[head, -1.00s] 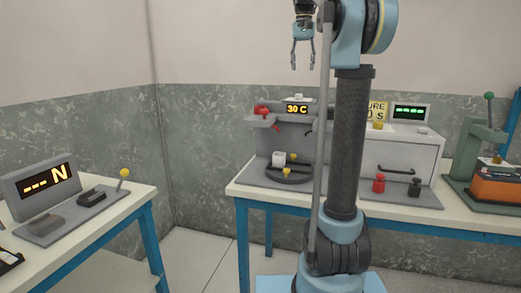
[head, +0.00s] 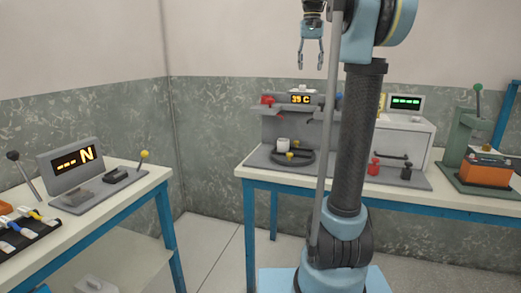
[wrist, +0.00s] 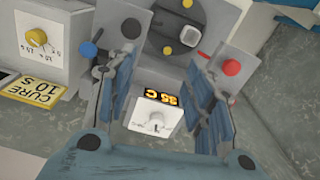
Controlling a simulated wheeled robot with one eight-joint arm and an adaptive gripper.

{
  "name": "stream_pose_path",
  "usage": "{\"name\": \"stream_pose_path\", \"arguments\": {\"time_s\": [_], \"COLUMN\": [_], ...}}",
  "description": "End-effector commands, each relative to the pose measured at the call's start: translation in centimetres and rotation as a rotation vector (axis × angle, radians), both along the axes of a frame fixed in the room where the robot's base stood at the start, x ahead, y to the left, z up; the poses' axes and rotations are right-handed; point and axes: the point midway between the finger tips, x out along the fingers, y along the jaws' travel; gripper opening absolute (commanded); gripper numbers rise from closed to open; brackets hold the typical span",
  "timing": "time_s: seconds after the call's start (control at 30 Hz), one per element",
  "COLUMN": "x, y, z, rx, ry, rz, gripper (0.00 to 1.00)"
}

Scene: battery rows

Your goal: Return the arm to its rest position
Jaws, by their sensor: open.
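My gripper (head: 311,52) hangs high in the head view with its fingers pointing down, open and empty. It is above and behind the grey station with the orange "C" display (head: 300,99) on the right-hand table. In the wrist view, my gripper (wrist: 160,95) shows two spread fingers with nothing between them. The wrist view looks down on that station, where the display (wrist: 162,98) reads 35 C above a white dial box (wrist: 154,118). A white cup-like block (head: 283,144) sits on the station's dark round plate, also seen in the wrist view (wrist: 187,37).
A left table holds an "N" display (head: 73,160), levers and a dark tray of tools (head: 22,232). The right table (head: 455,199) carries a curing box (head: 405,142) and a green press (head: 472,145) with an orange battery (head: 487,170). Open floor lies between the tables.

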Motion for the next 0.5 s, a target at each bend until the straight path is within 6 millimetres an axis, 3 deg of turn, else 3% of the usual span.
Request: {"name": "stream_pose_path", "arguments": {"time_s": [0.27, 0.5], "x": [-3.4, -8.8], "y": [-0.1, 0.0], "z": [-3.4, -9.4], "rx": [0.001, 0.001], "ry": [-0.020, -0.051], "rz": [0.022, 0.061], "gripper": [0.48, 0.48]}}
